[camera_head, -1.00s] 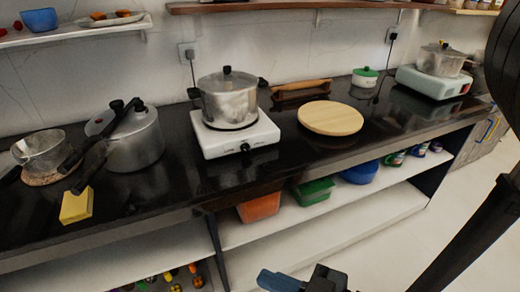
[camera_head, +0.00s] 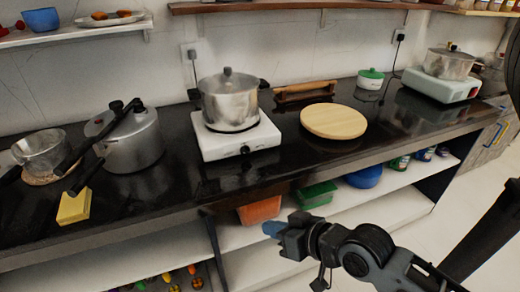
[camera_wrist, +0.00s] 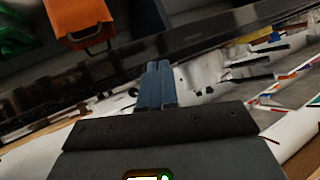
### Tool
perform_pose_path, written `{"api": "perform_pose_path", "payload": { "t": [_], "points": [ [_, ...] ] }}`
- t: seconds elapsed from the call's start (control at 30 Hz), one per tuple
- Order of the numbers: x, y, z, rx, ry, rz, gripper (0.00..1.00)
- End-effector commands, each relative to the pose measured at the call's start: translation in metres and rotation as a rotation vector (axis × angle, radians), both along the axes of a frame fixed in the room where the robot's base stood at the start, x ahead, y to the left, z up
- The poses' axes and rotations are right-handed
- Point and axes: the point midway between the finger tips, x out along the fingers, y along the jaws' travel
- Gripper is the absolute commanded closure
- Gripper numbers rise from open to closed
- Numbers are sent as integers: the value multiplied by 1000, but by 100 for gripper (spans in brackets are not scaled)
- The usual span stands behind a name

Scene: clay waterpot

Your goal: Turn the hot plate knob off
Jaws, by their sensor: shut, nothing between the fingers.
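The white hot plate (camera_head: 213,145) sits on the black counter with a steel lidded pot (camera_head: 230,106) on it. Its small dark knob (camera_head: 245,149) is on the front face; its setting is too small to read. My gripper (camera_head: 272,229) is in front of the counter, below and to the right of the knob, apart from it. Its blue fingers are together and empty, and they also show in the wrist view (camera_wrist: 157,84). A white surface with a small dark round spot lies beside the fingers there; I cannot tell if it is the hot plate.
A second hot plate (camera_head: 437,86) with a pot stands at the far right. A round wooden board (camera_head: 333,121) lies right of the near hot plate. An orange container (camera_head: 260,211) is on the shelf below the counter.

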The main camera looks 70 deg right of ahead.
Motion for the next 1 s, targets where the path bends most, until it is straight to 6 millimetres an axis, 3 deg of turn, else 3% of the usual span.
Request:
{"api": "perform_pose_path", "payload": {
  "t": [0.03, 0.27, 0.53, 0.7, 0.8, 1.0],
  "points": [
    [9, -22, 2, 34, -7, -47, 100],
    [27, -98, 14, 231, -28, -182, 100],
    [23, -177, 62, 440, -114, -244, 100],
    [12, -207, 93, 518, -164, -232, 100],
    [8, -214, 104, 542, -179, -221, 100],
    [10, -219, 106, 556, -185, -212, 100]
  ]
}}
